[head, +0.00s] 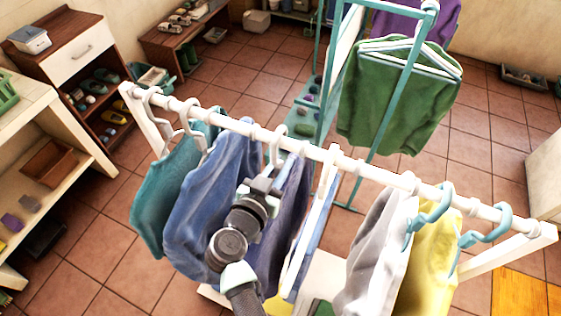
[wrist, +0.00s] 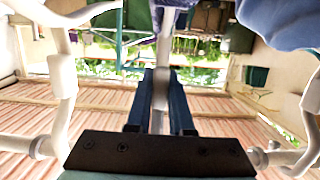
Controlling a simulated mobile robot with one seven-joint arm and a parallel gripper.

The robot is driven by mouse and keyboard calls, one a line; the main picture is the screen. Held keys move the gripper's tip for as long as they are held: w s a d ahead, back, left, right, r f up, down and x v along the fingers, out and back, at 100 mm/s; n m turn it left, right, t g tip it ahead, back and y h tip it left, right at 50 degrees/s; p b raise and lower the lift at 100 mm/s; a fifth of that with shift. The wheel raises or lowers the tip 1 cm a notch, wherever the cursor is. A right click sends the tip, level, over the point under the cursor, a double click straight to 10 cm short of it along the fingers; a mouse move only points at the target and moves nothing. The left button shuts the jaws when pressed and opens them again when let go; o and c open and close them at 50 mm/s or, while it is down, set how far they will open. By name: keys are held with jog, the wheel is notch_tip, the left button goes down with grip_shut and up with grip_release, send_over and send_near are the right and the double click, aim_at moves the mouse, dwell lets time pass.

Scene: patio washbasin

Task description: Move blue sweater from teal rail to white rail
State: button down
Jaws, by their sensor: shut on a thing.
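The white rail (head: 325,152) runs across the front of the head view, with several garments on it. A medium-blue sweater (head: 212,200) hangs left of my gripper (head: 268,183). A darker indigo-blue garment (head: 293,212) hangs just right of it, partly hidden by my wrist. My gripper is shut on the stem of a white hanger (head: 277,148), whose hook is at the rail; I cannot tell if it bears weight. The hanger stem (wrist: 162,88) stands between the fingers in the wrist view. The indigo garment seems to belong to this hanger. The teal rail (head: 398,100) stands behind.
A teal garment (head: 160,205) hangs at the white rail's left end. A flat blue-and-white piece (head: 318,225), a whitish garment (head: 375,255) and a yellow garment (head: 430,262) hang to the right. A green garment (head: 385,105) and a purple one (head: 440,20) hang on the teal rail.

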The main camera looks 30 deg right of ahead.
jog(key=c, duration=0.7)
grip_release()
jog(key=shift+s+f, duration=0.1)
jog(key=shift+f, duration=0.05)
jog(key=shift+a+f+p+v, duration=0.15)
jog(key=shift+f+v, duration=0.3)
jog(key=shift+v, duration=1.5)
jog(key=shift+a+f+p+v, duration=0.15)
jog(key=shift+f+v, duration=0.3)
jog(key=shift+v, duration=1.5)
jog(key=shift+f+p+v, duration=0.15)
jog(key=shift+f+v, duration=0.35)
jog(key=shift+v, duration=1.4)
jog(key=shift+s+r, duration=0.15)
